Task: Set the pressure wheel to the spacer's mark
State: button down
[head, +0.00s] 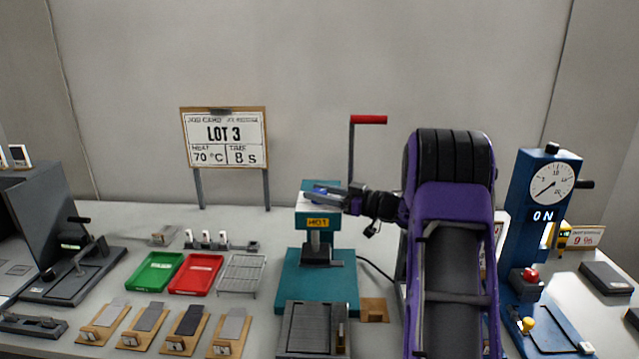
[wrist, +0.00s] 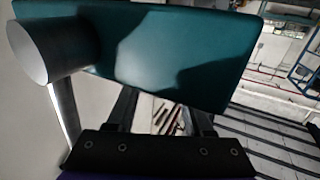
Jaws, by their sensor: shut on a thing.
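My gripper (head: 325,194) reaches in from the right to the top of this head, shut on what seems to be the pressure wheel, largely hidden by the fingers. In the wrist view, a large teal block (wrist: 185,50) and a grey cylinder (wrist: 45,50) cover the upper part. My gripper's fingers (wrist: 160,110) run up behind the block, which hides their tips. I cannot read the wheel's mark or tell which object is the spacer.
A red-handled lever (head: 368,120) rises behind the head. A blue unit with a dial (head: 553,183) stands right of my arm. Left are a green tray (head: 154,272), a red tray (head: 196,275), a wire rack (head: 242,275) and several plates on wooden stands (head: 184,330). A LOT 3 sign (head: 224,138) stands behind.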

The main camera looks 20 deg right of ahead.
jog(key=shift+r+n+g+y+p, duration=0.1)
jog(key=shift+n+g+y+p, duration=0.55)
jog(key=shift+n+g+y, duration=0.55)
jog(key=shift+c, duration=1.4)
grip_release()
jog(key=v, duration=1.7)
jog(key=shift+d, duration=0.25)
jog(key=shift+w, duration=0.1)
